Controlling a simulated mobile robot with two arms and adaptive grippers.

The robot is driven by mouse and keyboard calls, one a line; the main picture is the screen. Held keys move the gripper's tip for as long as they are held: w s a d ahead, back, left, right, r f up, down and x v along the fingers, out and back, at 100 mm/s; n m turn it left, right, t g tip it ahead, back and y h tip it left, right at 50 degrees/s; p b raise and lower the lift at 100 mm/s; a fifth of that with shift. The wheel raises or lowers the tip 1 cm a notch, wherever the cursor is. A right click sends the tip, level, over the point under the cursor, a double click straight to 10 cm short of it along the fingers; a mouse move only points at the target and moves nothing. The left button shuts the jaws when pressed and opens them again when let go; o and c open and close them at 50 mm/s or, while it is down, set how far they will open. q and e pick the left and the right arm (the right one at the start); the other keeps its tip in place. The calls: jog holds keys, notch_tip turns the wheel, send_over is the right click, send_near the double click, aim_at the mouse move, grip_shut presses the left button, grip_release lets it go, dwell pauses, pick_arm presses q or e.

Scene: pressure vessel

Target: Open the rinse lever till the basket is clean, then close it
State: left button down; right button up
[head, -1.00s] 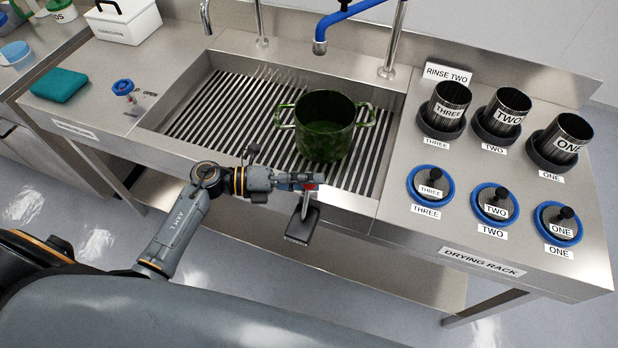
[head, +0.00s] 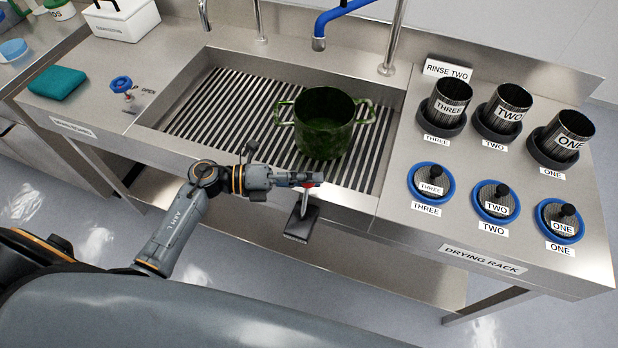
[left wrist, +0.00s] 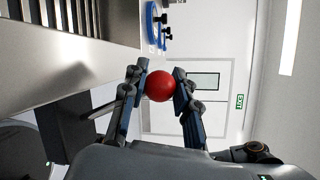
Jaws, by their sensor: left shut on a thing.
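The rinse lever stands at the front edge of the sink, with a red ball knob (left wrist: 160,86), a pale shaft (head: 308,207) and a black base plate (head: 297,224). My left gripper (head: 310,181) is shut on the red knob. In the left wrist view the two fingers (left wrist: 160,84) press the knob from both sides. A dark green, blotchy two-handled pot (head: 323,130) stands on the slatted sink rack, below the blue tap (head: 320,42). I see no clear stream from the tap. Whether a basket is inside the pot cannot be told. My right gripper is not in view.
Three dark cylinders (head: 498,115) and three blue-rimmed lids (head: 420,183), labelled ONE to THREE, stand on the right counter by a RINSE TWO sign (head: 447,69). A blue valve wheel (head: 121,83) and teal cloth (head: 57,83) are at left. The left rack is bare.

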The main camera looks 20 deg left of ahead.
pick_arm(q)
jog(key=s+m+h+b, duration=0.1)
jog(key=s+m+b, duration=0.1)
jog(key=b, duration=0.3)
jog(key=s+m+h+b, duration=0.1)
jog(key=s+m+b, duration=0.2)
jog(key=b, duration=0.2)
jog(key=s+m+h+b, duration=0.1)
jog(key=s+m+b, duration=0.1)
jog(key=b, duration=0.4)
jog(key=shift+s+f+t, duration=0.3)
jog(key=shift+s+t, duration=0.1)
jog(key=shift+s, duration=0.3)
jog(key=shift+s+a+m+b, duration=0.1)
jog(key=shift+s+m+b, duration=0.2)
jog(key=shift+m, duration=0.1)
jog(key=shift+s+f+b, duration=0.1)
jog(key=shift+s+b, duration=0.35)
jog(key=shift+b, duration=0.25)
jog(key=c, duration=1.1)
grip_release()
jog(key=shift+o, duration=0.4)
jog(key=shift+s, duration=0.1)
